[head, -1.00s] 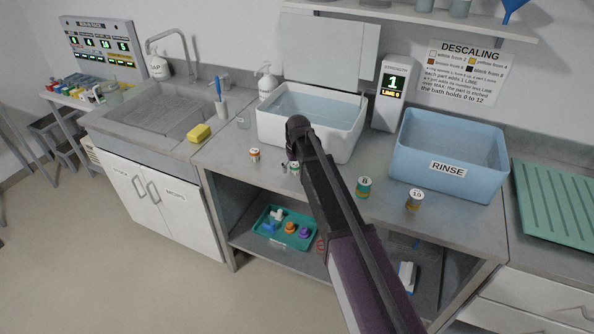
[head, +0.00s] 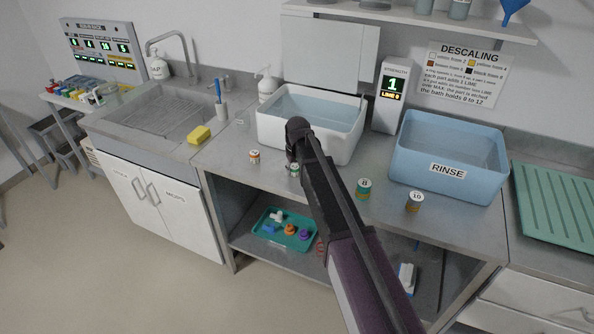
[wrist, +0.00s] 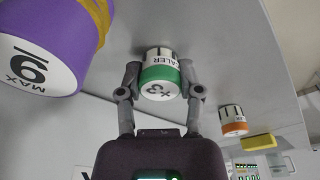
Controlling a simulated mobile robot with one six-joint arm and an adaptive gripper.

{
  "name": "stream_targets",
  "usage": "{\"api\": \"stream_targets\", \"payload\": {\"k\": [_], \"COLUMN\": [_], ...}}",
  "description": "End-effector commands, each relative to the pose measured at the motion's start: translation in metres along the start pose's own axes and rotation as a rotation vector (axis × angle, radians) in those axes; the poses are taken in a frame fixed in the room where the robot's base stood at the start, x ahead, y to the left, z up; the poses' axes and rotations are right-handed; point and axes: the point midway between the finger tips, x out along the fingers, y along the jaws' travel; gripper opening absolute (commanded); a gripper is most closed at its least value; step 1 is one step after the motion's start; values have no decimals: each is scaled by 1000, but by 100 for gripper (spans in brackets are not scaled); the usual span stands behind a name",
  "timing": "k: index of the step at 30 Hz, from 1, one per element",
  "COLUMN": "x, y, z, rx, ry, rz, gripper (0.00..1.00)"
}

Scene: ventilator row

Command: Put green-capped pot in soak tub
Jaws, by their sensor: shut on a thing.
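The green-capped pot (wrist: 160,78) is a small white pot with a green band and an "x3" marking on its end. My gripper (wrist: 160,82) is shut on it, with one finger on each side. In the head view the pot (head: 294,170) is at the counter front, partly hidden by my arm; I cannot tell whether it still touches the counter. A white tub of water (head: 270,130), with no readable label, stands just behind my gripper and is taken to be the soak tub.
An orange-banded pot (head: 254,156) stands left of my gripper. Pots marked 8 (head: 363,188) and 10 (head: 414,202) stand to the right. The blue RINSE tub (head: 448,170) is further right. A yellow sponge (head: 199,135) lies by the sink.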

Motion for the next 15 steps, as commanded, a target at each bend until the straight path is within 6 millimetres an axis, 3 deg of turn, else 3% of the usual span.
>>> {"api": "stream_targets", "payload": {"k": [15], "x": [-34], "y": [0], "z": [-5], "rx": [0], "ry": [0], "rz": [0], "gripper": [0]}}
